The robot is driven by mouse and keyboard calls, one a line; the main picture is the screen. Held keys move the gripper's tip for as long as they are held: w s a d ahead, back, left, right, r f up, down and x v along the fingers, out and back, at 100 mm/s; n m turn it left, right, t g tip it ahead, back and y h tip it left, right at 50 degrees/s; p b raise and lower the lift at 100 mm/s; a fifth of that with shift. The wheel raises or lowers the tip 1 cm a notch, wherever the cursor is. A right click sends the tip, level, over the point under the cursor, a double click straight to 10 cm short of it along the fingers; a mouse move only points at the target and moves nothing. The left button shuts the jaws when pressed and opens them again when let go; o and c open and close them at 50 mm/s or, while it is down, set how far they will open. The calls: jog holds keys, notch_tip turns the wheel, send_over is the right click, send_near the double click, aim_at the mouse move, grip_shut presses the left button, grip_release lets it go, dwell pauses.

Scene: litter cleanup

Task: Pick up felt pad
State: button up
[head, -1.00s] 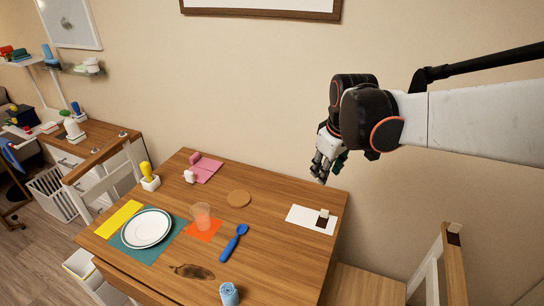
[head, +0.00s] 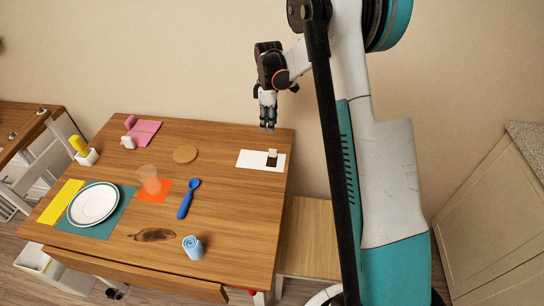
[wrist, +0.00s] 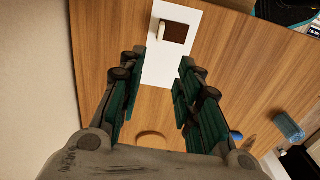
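A small dark brown square (head: 272,162), which looks like the felt pad, lies on a white sheet (head: 246,157) near the table's back right corner. A small cream block (head: 273,153) is at the square's back edge. In the wrist view the brown square (wrist: 174,33) is at the top, beyond my fingertips, with the cream block (wrist: 161,31) along its left edge. My gripper (head: 267,126) points down above the table's back edge, near the white sheet. In the wrist view my gripper (wrist: 162,62) is open, with nothing between its fingers.
On the wooden table (head: 215,223) are a round cork disc (head: 185,154), a blue spoon (head: 187,202), a clear cup (head: 148,178), a plate (head: 93,204) and a blue roll (head: 193,247). The wall stands close behind the table. Bare wood surrounds the white sheet's front.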

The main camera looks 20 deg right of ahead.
aim_at(271, 151)
notch_tip(271, 151, down, 10)
jog(key=b, duration=0.2)
jog(key=shift+w+d+b, duration=0.15)
jog(key=shift+b, duration=0.15)
jog(key=shift+s+d+f+b, duration=0.15)
jog(key=shift+f+b, duration=1.15)
jog(key=shift+f, duration=1.35)
jog(key=shift+s+r, duration=0.1)
grip_shut()
